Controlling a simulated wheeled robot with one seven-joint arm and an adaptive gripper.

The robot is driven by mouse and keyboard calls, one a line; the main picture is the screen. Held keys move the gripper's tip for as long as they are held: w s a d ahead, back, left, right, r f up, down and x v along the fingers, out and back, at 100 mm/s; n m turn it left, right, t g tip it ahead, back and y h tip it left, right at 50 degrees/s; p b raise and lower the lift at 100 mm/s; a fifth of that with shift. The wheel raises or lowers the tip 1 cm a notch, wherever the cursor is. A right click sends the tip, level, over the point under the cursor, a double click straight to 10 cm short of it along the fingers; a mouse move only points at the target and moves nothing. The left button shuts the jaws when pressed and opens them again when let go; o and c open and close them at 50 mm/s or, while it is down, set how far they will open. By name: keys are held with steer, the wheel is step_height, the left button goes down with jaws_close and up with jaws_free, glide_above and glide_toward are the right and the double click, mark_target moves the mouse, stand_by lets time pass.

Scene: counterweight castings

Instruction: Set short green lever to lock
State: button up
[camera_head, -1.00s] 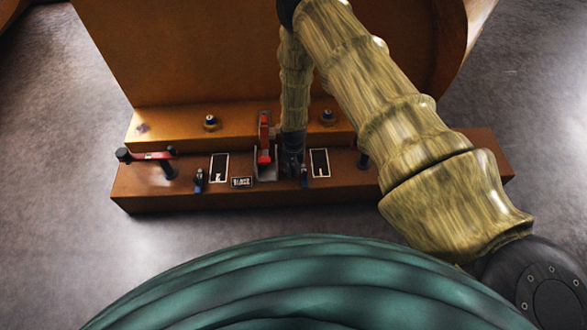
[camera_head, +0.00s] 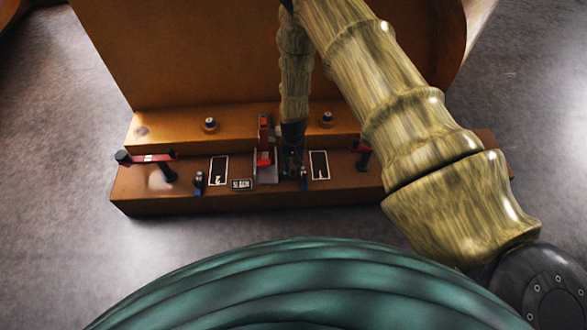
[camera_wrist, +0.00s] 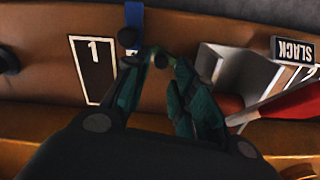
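No lever looks clearly green in either view. Two short blue levers stand on the base's front strip: one at left (camera_head: 199,180) and one at right (camera_head: 303,178), each beside a black slotted plate. My gripper (camera_head: 291,163) points down next to the right blue lever in the head view. In the wrist view, its dark teal fingers (camera_wrist: 152,75) are spread with a gap between them, near a blue piece (camera_wrist: 134,18) beside the plate marked 1 (camera_wrist: 94,68). Dark round ends overlap there, and I cannot tell whether they touch the lever.
Red-handled levers are at the left end (camera_head: 150,157) and right (camera_head: 364,157). The rusty casting (camera_head: 200,60) rises behind. Grey floor is clear around.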

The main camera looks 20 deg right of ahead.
mark_target(294, 171)
step_height(294, 171, up, 7)
stand_by(0.4)
steer(key=shift+s+d, duration=0.1)
stand_by(0.4)
